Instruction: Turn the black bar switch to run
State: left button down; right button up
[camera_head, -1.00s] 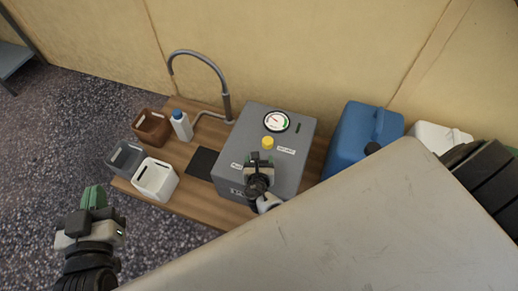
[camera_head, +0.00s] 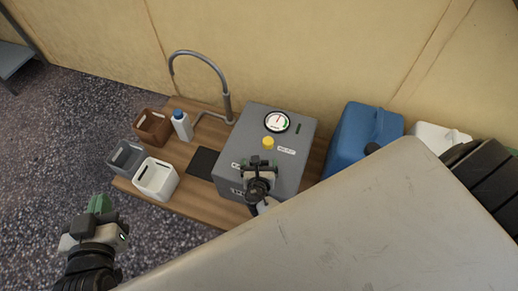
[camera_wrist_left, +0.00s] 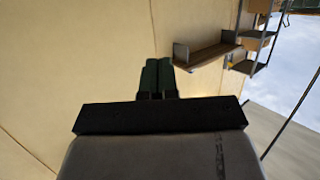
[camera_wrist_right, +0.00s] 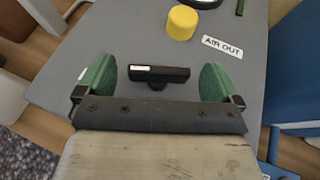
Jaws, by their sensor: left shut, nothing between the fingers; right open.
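The black bar switch (camera_wrist_right: 160,74) is on the top of the grey machine (camera_head: 292,152). In the right wrist view the bar lies crosswise, with a pale mark on its left end. My right gripper (camera_wrist_right: 156,78) is open, its green fingers apart beyond the two ends of the bar, with gaps on both sides. In the head view my right gripper (camera_head: 258,166) is over the machine's front part and hides the switch. My left gripper (camera_head: 100,204) is shut and empty over the floor at the left; its closed fingers also show in the left wrist view (camera_wrist_left: 158,76).
A yellow knob (camera_head: 268,143), a round gauge (camera_head: 277,122) and an "AIR OUT" label (camera_wrist_right: 222,46) are on the machine. A blue container (camera_head: 352,133) stands at right. White (camera_head: 155,182), grey (camera_head: 125,158) and brown (camera_head: 152,126) bins and a bottle (camera_head: 182,126) stand left.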

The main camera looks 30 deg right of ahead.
jog(key=p+v, duration=0.2)
jog(key=v, duration=0.6)
pick_arm(q)
jog(key=s+a+f+g+y, duration=0.2)
jog(key=s+a+f+g, duration=0.1)
jog(key=s+f+g, duration=0.3)
jog(key=shift+s+f+g+p, duration=0.15)
jog(key=shift+s+g+p, duration=0.15)
jog(key=shift+s+g, duration=0.45)
pick_arm(e)
jog(key=shift+s+a+r, duration=0.25)
jog(key=shift+s+a, duration=0.1)
jog(key=shift+s, duration=0.15)
pick_arm(q)
jog(key=shift+a, duration=0.1)
pick_arm(e)
jog(key=shift+d, duration=0.1)
